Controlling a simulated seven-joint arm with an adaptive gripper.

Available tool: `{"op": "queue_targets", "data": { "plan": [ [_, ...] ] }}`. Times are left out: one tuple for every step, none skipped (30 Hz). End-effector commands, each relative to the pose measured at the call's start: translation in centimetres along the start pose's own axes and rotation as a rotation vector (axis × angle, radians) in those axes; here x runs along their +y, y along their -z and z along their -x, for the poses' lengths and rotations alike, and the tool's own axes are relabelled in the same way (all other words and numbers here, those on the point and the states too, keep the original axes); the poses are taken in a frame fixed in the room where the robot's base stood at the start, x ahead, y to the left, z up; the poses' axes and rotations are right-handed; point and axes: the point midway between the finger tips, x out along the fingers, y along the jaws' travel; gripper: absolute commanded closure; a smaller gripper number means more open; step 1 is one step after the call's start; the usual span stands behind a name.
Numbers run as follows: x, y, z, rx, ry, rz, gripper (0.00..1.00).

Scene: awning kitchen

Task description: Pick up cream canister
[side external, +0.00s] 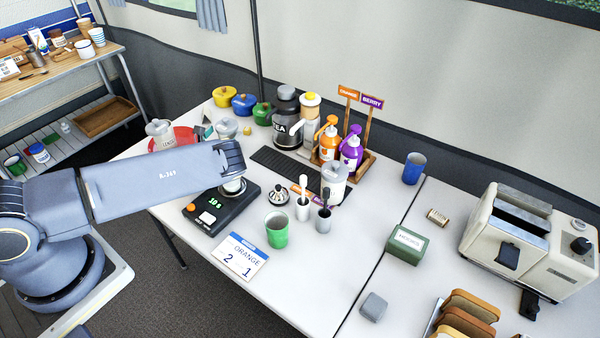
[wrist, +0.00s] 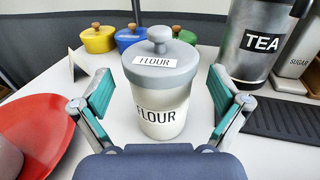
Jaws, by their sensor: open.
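No label reading "cream" is legible in either view. A pale canister with a grey knobbed lid, labelled FLOUR (wrist: 160,105), stands upright on the table in the wrist view. My gripper (wrist: 160,92) is open, with one teal-padded finger on each side of it and visible gaps between. Other pale canisters are one by the red plate (side external: 163,130) and one near the table's middle (side external: 333,183). Their labels are unreadable.
Yellow (wrist: 97,39), blue (wrist: 128,38) and green (wrist: 184,36) pots stand behind. The TEA canister (wrist: 262,40) and a SUGAR container (wrist: 298,62) are at right, by a black mat (wrist: 290,120). A red plate (wrist: 40,125) is close on the left. A black scale (side external: 215,212) sits under my wrist.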

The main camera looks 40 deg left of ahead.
Motion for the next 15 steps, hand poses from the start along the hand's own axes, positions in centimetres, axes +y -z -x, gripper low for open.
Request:
{"op": "queue_targets", "data": {
  "plan": [
    [0.0, -0.1, -0.8, -0.003, 0.0, 0.002, 0.02],
    [-0.1, -0.1, -1.1, -0.003, 0.0, 0.001, 0.02],
    [-0.1, -0.1, -1.5, -0.003, 0.0, 0.0, 0.02],
    [-0.1, -0.1, -1.7, -0.002, 0.0, 0.0, 0.02],
    [0.0, -0.1, -1.8, -0.001, 0.0, 0.0, 0.02],
    [0.0, -0.1, -1.9, -0.001, 0.0, -0.001, 0.02],
    [0.0, -0.1, -1.9, 0.0, 0.0, -0.001, 0.02],
    [0.0, -0.1, -1.9, 0.0, 0.0, -0.001, 0.02],
    [0.0, -0.1, -1.9, 0.0, 0.0, -0.001, 0.02],
    [-0.1, -0.1, -1.9, 0.0, 0.0, -0.001, 0.02],
    [-0.1, -0.1, -1.9, 0.0, 0.0, -0.001, 0.02],
    [-0.1, -0.1, -1.9, 0.0, 0.0, -0.001, 0.04],
    [-0.1, -0.1, -1.9, 0.0, 0.0, -0.001, 0.07],
    [-0.1, -0.1, -1.9, 0.0, 0.0, -0.001, 0.1],
    [-0.1, -0.1, -1.9, 0.0, 0.0, -0.001, 0.14]
  ]
}}
